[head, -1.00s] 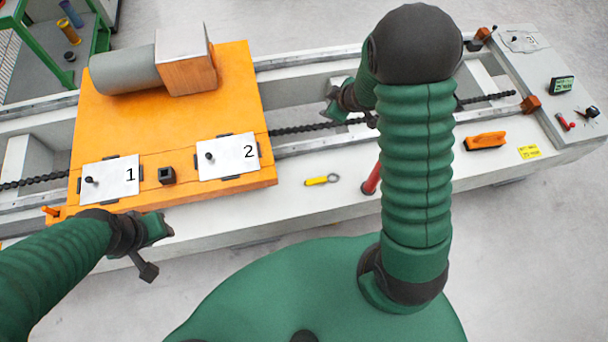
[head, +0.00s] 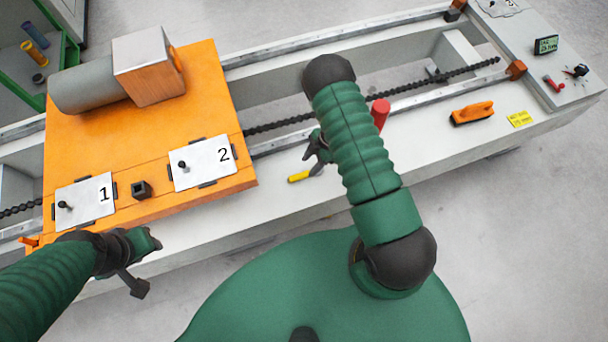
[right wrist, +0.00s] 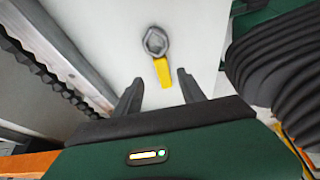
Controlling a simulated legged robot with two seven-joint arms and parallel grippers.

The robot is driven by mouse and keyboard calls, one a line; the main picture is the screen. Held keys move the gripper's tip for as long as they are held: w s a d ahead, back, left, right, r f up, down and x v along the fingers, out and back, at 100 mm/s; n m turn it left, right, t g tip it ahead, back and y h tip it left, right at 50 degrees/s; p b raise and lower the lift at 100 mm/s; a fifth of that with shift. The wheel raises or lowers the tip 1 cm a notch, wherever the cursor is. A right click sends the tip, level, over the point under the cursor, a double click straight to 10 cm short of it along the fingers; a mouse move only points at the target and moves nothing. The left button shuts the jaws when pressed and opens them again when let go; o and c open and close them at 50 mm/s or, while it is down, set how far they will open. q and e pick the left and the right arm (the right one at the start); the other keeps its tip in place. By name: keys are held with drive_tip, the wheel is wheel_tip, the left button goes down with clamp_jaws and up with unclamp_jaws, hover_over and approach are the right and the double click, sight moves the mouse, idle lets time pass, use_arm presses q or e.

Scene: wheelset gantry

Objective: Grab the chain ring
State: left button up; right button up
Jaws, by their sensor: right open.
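The chain ring (right wrist: 155,41), a dark grey ring with a yellow tab, lies on the white bench surface. In the head view its yellow tab (head: 298,177) shows just below my right gripper (head: 316,150), which hides the ring. In the right wrist view my right gripper (right wrist: 160,79) is open and empty; the ring is beyond the fingertips and the tab points back between them. My left gripper (head: 148,242) hangs by the front edge of the orange plate, away from the ring; its jaw opening is unclear.
The orange plate (head: 105,140) with white pads 1 and 2 and a grey cylinder stands left. A dark chain (head: 465,70) runs along the trough behind the ring. A red post (head: 380,112) stands near my right arm. An orange handle (head: 472,112) lies farther right.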

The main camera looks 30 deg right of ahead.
sight(302, 175)
drive_tip(key=x, duration=0.3)
drive_tip(key=shift+s+f, duration=0.1)
drive_tip(key=shift+s, duration=0.1)
drive_tip(key=shift+w+a+f+b, duration=0.2)
drive_tip(key=shift+a+f+b, duration=0.1)
drive_tip(key=shift+a+f, duration=0.5)
drive_tip(key=shift+a+r, duration=0.25)
drive_tip(key=shift+d+f, duration=0.2)
drive_tip(key=shift+d, duration=0.35)
drive_tip(key=c, duration=0.9)
drive_tip(key=shift+s, duration=0.1)
clamp_jaws()
use_arm(q)
drive_tip(key=shift+a+f, duration=0.45)
drive_tip(key=shift+a, duration=0.1)
use_arm(e)
drive_tip(key=shift+a+r, duration=0.15)
drive_tip(key=shift+a, duration=0.2)
